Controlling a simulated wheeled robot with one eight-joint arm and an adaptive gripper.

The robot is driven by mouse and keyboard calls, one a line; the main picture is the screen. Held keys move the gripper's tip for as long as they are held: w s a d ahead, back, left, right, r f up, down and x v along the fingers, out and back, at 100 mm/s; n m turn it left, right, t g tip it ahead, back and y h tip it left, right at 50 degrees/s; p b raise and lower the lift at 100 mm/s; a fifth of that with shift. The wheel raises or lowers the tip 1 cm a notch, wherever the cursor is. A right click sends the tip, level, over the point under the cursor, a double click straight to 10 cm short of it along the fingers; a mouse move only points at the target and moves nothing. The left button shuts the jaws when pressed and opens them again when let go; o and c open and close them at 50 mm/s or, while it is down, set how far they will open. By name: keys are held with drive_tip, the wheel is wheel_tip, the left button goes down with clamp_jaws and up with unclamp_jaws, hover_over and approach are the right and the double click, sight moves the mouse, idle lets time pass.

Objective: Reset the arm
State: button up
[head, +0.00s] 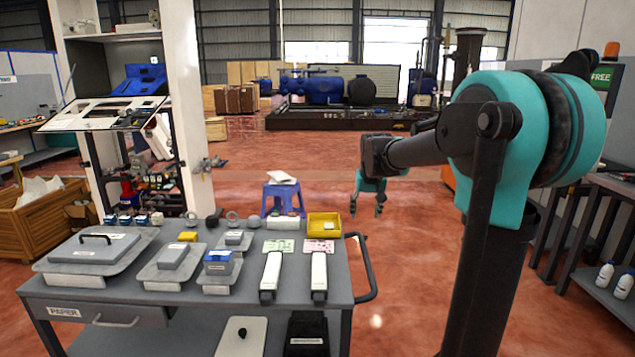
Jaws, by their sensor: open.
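My arm, teal and dark grey, rises at the right of the head view and reaches left across the middle. My gripper (366,209) hangs at its end with the two fingers pointing down and apart. It is open, and nothing shows between the fingers. It is over the red floor, beyond the back right corner of the grey cart (190,287) as seen in the picture, and apart from it.
The cart carries grey trays, a blue-topped box (218,262), two white dispensers (271,272) and a yellow bin (324,225). A black handle (367,268) juts from its right side. A blue stool (283,196) stands behind. A workbench (606,285) is at right. Open floor lies between.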

drive_tip(key=s+d+f, duration=0.1)
drive_tip(key=s+f, duration=0.5)
drive_tip(key=s, duration=0.4)
drive_tip(key=s+d+f, duration=0.1)
drive_tip(key=s+f, duration=0.6)
drive_tip(key=s, duration=0.3)
drive_tip(key=s+d+f, duration=0.1)
drive_tip(key=s+f, duration=0.5)
drive_tip(key=s, duration=0.5)
drive_tip(key=shift+d+f, duration=0.35)
drive_tip(key=shift+d, duration=0.05)
